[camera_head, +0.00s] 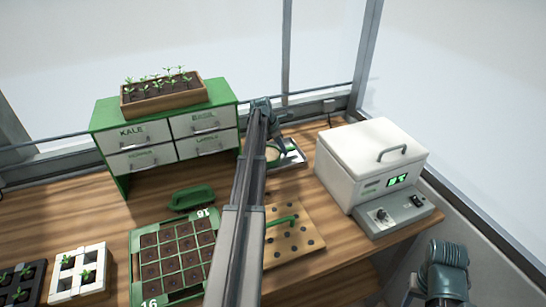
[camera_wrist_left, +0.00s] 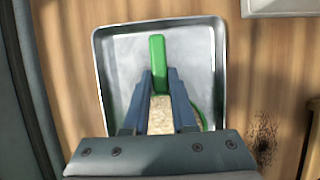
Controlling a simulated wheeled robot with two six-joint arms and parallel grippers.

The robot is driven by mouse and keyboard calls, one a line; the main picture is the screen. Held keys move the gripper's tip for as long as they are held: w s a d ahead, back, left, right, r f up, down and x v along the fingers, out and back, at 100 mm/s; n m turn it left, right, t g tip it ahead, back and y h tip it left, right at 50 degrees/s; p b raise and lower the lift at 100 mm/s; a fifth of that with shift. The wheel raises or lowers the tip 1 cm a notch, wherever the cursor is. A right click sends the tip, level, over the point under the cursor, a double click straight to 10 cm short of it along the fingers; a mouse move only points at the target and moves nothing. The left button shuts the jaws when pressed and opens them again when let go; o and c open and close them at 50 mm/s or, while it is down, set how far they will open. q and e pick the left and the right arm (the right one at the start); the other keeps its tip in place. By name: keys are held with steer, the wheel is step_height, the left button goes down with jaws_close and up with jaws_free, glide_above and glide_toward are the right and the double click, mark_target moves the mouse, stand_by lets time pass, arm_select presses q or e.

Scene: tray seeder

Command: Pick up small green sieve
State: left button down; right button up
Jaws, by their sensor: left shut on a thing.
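The small green sieve (camera_wrist_left: 157,52) has its green handle between the fingers of my left gripper (camera_wrist_left: 158,78), which is shut on it. Part of its curved green rim shows to the right of the fingers, and a tan speckled surface shows between them. The sieve is over a shallow metal tray (camera_wrist_left: 207,60); I cannot tell whether it touches the tray. In the head view my left arm and gripper (camera_head: 280,148) partly cover the sieve and the tray (camera_head: 298,158). My right gripper does not show.
A white lidded box (camera_head: 340,165) with a green display stands right of the tray. A green drawer cabinet (camera_head: 115,178) stands left, with a planter (camera_head: 130,108) on top.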

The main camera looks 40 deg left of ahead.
mark_target(280, 153)
arm_select(q)
steer(key=shift+r, duration=0.1)
steer(key=shift+r+p, duration=0.5)
steer(key=shift+p, duration=0.15)
step_height(280, 153, up, 3)
steer(key=p, duration=0.3)
steer(key=shift+r, duration=0.15)
steer(key=shift+s+d+f, duration=0.2)
steer(key=shift+s+d, duration=0.05)
steer(key=shift+s, duration=0.4)
steer(key=shift+s+d+f, duration=0.15)
steer(key=shift+s+d, duration=0.05)
steer(key=shift+s, duration=0.4)
steer(key=s+d+r, duration=0.1)
steer(key=s+d, duration=0.2)
steer(key=s, duration=1)
steer(key=shift+d+p, duration=0.2)
steer(key=shift+p, duration=0.15)
steer(key=shift+r, duration=0.1)
